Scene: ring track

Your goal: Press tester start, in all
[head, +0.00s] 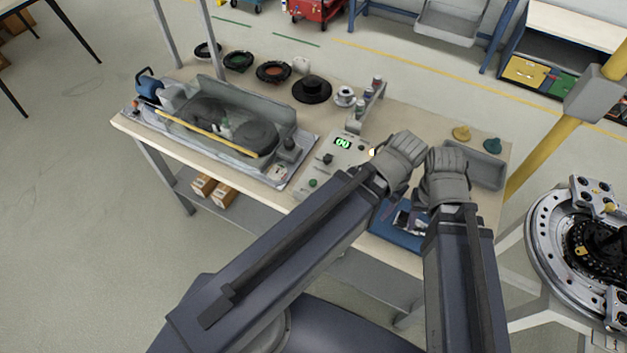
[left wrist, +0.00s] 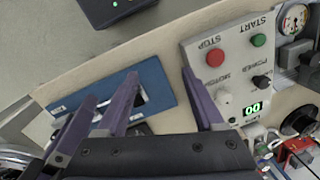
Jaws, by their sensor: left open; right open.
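The tester's control panel (head: 340,165) lies on the workbench, left of my grippers in the head view. Its green START button (head: 313,183) is clear in the left wrist view (left wrist: 259,40), beside the red STOP button (left wrist: 215,57). The green display (head: 343,143) is lit and seems to read 00. My left gripper (head: 403,150) is over the bench at the panel's right side, apart from START. Its spread fingers (left wrist: 160,72) show empty in the left wrist view. My right gripper (head: 447,160) is close beside it, open. My left forearm hides the panel's lower right part.
A fixture with a clear cover (head: 285,125) and yellow bar stands left of the panel. Black rings (head: 239,60), a cup (head: 345,96) and small bottles line the bench's back. A blue folder-like item (head: 395,232) lies at the front, a grey tray (head: 487,172) at right.

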